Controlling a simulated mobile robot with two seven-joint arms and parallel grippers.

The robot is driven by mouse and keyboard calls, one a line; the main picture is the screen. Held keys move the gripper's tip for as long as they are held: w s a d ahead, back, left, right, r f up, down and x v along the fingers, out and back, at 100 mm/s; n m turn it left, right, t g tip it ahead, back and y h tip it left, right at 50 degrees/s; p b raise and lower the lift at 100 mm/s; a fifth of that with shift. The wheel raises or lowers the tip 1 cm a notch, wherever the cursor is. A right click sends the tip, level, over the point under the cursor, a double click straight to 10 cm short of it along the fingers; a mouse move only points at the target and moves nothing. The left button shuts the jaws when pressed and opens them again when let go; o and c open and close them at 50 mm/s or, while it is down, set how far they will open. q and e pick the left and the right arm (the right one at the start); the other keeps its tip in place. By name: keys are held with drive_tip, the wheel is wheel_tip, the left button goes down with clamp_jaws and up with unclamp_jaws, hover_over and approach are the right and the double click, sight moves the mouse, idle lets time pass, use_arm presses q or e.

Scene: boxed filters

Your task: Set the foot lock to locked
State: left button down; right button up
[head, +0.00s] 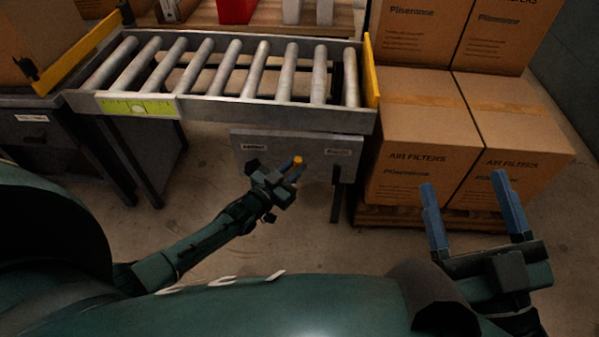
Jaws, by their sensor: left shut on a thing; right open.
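A grey panel (307,173) hangs under the roller conveyor, with a small label near its left end and another near its right end. The labels are too small to read surely. The foot lock shows as an orange-tipped lever (298,160) in front of the panel, between the labels. My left gripper (287,176) is shut on the lever, just below its orange tip; the gripper hides most of it. My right gripper (464,182) is open and empty, its blue fingers in front of the stacked boxes at the right.
The roller conveyor (250,108) has yellow end plates and a yellow-green strip at its front left. Cardboard air filter boxes (424,150) stand stacked on a wooden pallet at the right. A dark bench (40,135) stands at the left. Bare floor lies below the panel.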

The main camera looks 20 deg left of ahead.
use_arm(q)
drive_tip(key=shift+s+a+n+b, duration=0.15)
drive_tip(key=shift+a+n+b, duration=0.25)
drive_tip(key=shift+n, duration=0.1)
use_arm(e)
drive_tip(key=shift+w+d+r+n+y, duration=0.1)
drive_tip(key=shift+w+r+n+y, duration=0.1)
drive_tip(key=shift+r+n+y, duration=0.45)
use_arm(q)
drive_tip(key=c, duration=1.3)
unclamp_jaws()
drive_tip(key=p+v, duration=0.4)
drive_tip(key=v, duration=0.9)
drive_tip(key=shift+f, duration=0.3)
use_arm(e)
drive_tip(key=shift+s+f+m+g+h, duration=0.3)
drive_tip(key=shift+f+m+h, duration=0.35)
drive_tip(key=shift+f+h, duration=0.2)
drive_tip(key=shift+s+f+m+g+h, duration=0.25)
drive_tip(key=shift+f+m+h, duration=0.4)
drive_tip(key=shift+f, duration=0.25)
use_arm(q)
drive_tip(key=shift+s, duration=0.1)
